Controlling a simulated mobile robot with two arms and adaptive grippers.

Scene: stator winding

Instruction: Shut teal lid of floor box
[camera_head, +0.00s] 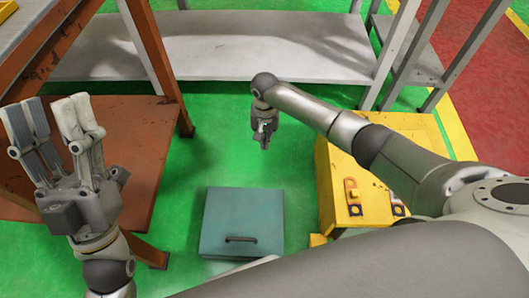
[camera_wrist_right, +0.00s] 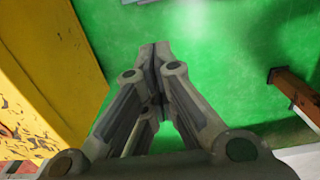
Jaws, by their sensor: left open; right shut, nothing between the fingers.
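The teal lid (camera_head: 242,218) with its dark handle (camera_head: 241,239) shows low in the middle of the head view, on the floor box. It looks flat, with the handle near its front edge; any small gap under it cannot be made out. My right gripper (camera_head: 264,142) points down over the green floor, behind the box and apart from it. Its fingers are together and empty in the right wrist view (camera_wrist_right: 154,52), where the lid is not seen. My left gripper (camera_head: 48,103) is open and empty at the left, fingers pointing up, far from the lid.
A yellow cabinet (camera_head: 345,190) stands right of the teal box. A rusty brown table (camera_head: 135,140) is at the left. A grey shelf (camera_head: 225,60) crosses the back. Green floor (camera_head: 215,150) is clear behind the box.

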